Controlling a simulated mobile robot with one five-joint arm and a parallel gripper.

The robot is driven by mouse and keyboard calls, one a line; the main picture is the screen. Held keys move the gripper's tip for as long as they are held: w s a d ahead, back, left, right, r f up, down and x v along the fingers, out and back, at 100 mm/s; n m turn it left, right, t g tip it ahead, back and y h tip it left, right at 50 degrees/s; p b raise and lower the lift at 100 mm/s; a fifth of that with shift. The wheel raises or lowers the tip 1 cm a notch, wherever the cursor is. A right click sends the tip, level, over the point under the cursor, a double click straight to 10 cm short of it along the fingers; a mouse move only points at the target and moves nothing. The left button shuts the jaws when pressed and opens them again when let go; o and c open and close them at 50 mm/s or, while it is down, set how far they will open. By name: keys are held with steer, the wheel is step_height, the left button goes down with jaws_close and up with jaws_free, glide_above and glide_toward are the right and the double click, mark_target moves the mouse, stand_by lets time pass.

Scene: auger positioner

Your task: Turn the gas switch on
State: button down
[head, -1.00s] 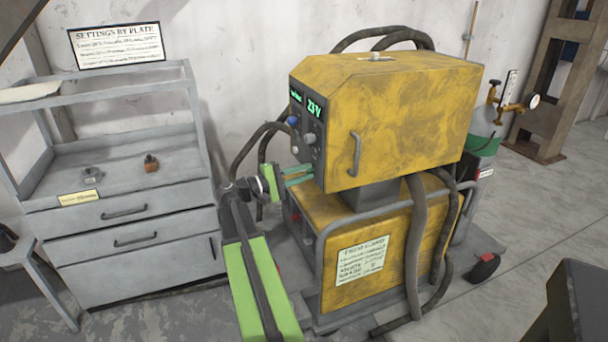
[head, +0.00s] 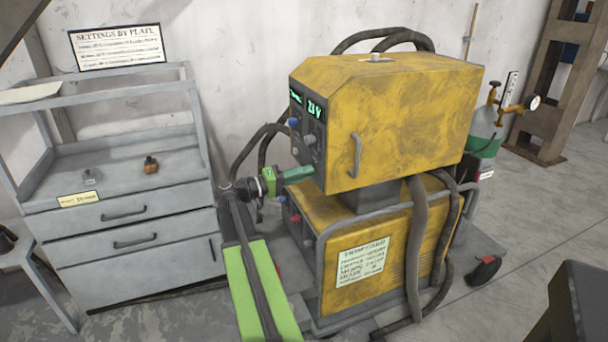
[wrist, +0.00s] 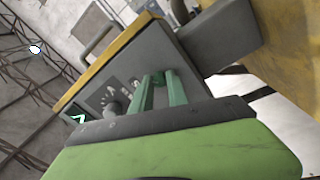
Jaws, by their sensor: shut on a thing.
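The yellow machine (head: 400,120) stands on a cart, with a dark control panel on its left-facing side. My gripper (head: 311,172) reaches in from the left with its green fingers at the lower part of that panel. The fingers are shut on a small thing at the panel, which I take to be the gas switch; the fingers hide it. In the wrist view my gripper (wrist: 160,77) has its two fingertips against the grey panel face, beside a round grey knob (wrist: 113,108). A blue knob (head: 293,122) and a lit green display (head: 314,107) sit higher on the panel.
A lower yellow unit (head: 370,240) with a paper label is under the machine. Thick hoses (head: 415,250) hang at its front. A grey drawer cabinet (head: 130,240) stands to the left, and a gas cylinder (head: 485,130) with a gauge stands behind right.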

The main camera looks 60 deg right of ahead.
stand_by(0.4)
steer(key=c, duration=1.3)
jaws_free()
steer(key=b+v, duration=0.1)
steer(key=v, duration=1.6)
steer(key=shift+a, duration=0.2)
steer(key=shift+w+f, duration=0.1)
steer(key=shift+w, duration=0.15)
